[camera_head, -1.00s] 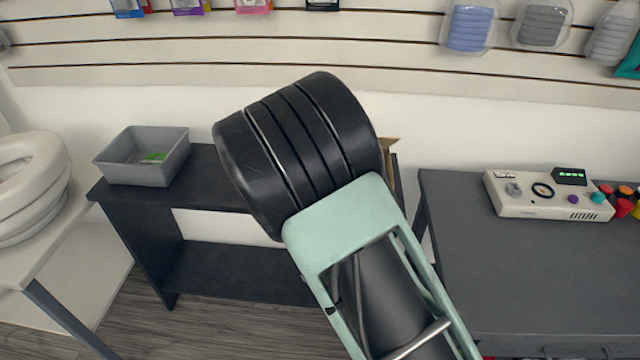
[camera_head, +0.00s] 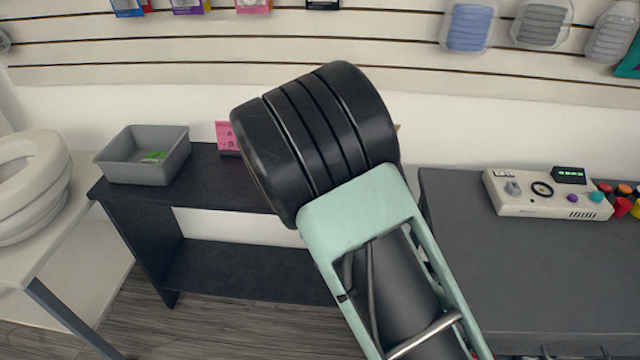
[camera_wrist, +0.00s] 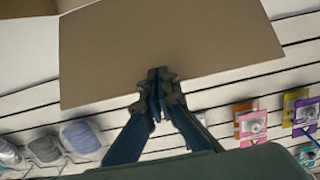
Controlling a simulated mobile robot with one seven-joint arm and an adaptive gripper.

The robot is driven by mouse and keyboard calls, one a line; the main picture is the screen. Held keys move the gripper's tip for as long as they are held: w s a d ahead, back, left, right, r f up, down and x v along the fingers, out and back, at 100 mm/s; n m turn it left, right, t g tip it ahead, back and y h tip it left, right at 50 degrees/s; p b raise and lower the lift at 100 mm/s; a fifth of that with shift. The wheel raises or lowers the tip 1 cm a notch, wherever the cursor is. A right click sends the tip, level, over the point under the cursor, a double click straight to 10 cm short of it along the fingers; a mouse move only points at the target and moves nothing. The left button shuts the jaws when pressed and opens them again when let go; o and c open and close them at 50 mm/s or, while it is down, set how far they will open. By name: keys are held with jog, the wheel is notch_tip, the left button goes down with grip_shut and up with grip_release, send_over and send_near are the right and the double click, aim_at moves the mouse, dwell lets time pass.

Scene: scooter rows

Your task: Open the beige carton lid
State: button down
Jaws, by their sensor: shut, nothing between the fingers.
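The beige carton's lid flap (camera_wrist: 170,45) fills the upper middle of the wrist view as a flat brown cardboard panel. Another piece of cardboard (camera_wrist: 25,8) shows at the top left corner there. My gripper (camera_wrist: 157,76) is shut and empty. Its fingertips overlap the flap's lower edge in the picture; I cannot tell whether they touch it. In the head view, my black and mint arm hides the gripper and nearly all of the carton.
A grey bin (camera_head: 145,158) and a pink sign (camera_head: 229,138) stand on the dark shelf (camera_head: 200,185). A control box (camera_head: 548,195) sits on the right table (camera_head: 520,270). White rings (camera_head: 30,185) are stacked at left. Packaged goods hang on the slatted wall.

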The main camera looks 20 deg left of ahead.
jog(key=shift+r+b+x, duration=0.25)
jog(key=shift+x, duration=0.9)
jog(key=shift+r+b+x, duration=0.2)
jog(key=shift+r+x, duration=0.05)
jog(key=shift+x, duration=0.85)
jog(key=shift+r+b+x, duration=0.2)
jog(key=shift+b+x, duration=0.6)
jog(key=shift+x, duration=1.7)
jog(key=shift+b+x, duration=0.75)
jog(key=shift+x, duration=1.25)
